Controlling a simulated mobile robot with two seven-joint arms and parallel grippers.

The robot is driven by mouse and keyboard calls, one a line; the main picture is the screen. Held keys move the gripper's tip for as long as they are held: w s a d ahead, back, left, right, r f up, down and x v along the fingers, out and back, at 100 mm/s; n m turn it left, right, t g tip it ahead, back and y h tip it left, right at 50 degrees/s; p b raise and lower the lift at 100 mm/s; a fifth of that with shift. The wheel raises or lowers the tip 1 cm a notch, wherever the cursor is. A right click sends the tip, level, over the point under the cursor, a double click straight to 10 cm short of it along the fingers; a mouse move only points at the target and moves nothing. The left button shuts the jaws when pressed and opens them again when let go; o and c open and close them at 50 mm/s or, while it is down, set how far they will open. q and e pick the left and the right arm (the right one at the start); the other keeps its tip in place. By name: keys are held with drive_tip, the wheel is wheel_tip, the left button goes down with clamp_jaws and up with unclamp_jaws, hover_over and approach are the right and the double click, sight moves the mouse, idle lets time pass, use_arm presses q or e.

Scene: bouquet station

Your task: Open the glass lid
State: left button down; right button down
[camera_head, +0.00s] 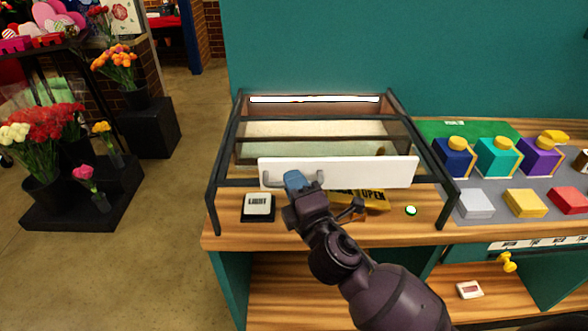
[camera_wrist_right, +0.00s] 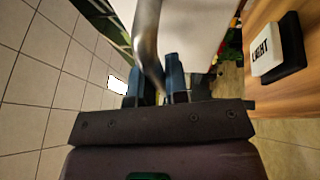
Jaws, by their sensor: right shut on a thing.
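The glass case (camera_head: 212,200) is a dark-framed box on the wooden counter, with clear panes and pale layers inside. A white front panel (camera_head: 370,172) with a grey bar handle (camera_head: 273,183) spans its front; it looks like part of the glass lid. My right gripper (camera_head: 295,182) has blue fingertips at the handle, left of the panel's middle. In the right wrist view the curved metal handle (camera_wrist_right: 148,35) runs between the two fingers of the right gripper (camera_wrist_right: 155,82), which is shut on it. The fingers hide part of the handle. My left gripper is not in view.
A LIGHT button (camera_head: 258,206) sits at the case's front left. A yellow OPEN label (camera_head: 372,198) and a small green button (camera_head: 410,210) lie to the right. Several coloured boxes (camera_head: 525,203) stand on the right counter. Flowers (camera_head: 50,125) stand at the left.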

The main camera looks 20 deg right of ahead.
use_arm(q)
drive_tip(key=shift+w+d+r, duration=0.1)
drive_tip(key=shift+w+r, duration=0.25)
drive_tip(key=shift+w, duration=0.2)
use_arm(e)
drive_tip(key=shift+s+a, duration=0.25)
drive_tip(key=shift+s, duration=0.65)
drive_tip(key=shift+s+a, duration=0.25)
drive_tip(key=shift+s, duration=0.6)
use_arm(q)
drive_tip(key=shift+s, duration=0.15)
use_arm(e)
drive_tip(key=c, duration=1.1)
unclamp_jaws()
drive_tip(key=shift+c, duration=0.2)
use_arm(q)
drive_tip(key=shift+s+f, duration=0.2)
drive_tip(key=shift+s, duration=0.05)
use_arm(e)
drive_tip(key=shift+s, duration=0.15)
